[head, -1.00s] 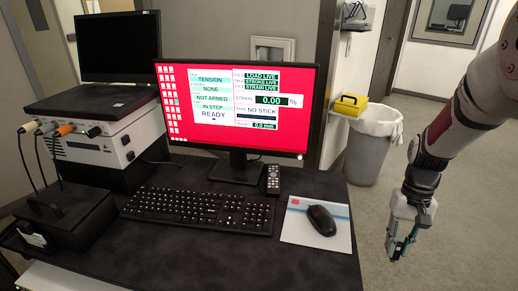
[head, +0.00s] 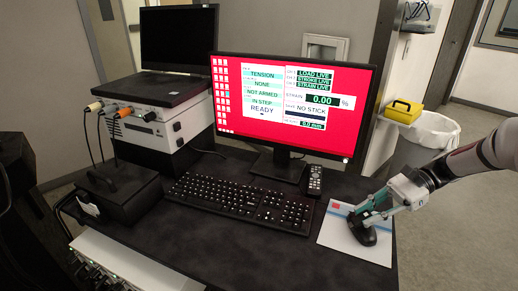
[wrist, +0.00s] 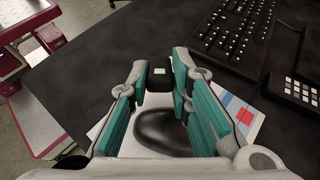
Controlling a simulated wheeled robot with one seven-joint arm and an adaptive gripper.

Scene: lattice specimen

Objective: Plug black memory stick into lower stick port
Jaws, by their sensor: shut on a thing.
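My gripper (head: 368,206) hovers over the mouse mat at the right end of the desk. In the wrist view its teal-padded fingers (wrist: 158,92) are shut on a small black block with a white square on it, which looks like the black memory stick (wrist: 159,83). The stick is too small to make out in the head view. The monitor (head: 300,95) reads "NO STICK". A white instrument box (head: 155,132) with cables in its front stands at the left under a laptop. I cannot make out the lower stick port.
A black mouse (head: 362,232) lies on the mat (head: 335,236) below my gripper. A keyboard (head: 240,203) and a remote (head: 315,180) are left of it. A black case (head: 118,190) sits at the front left. A bin (head: 425,140) stands beyond the desk.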

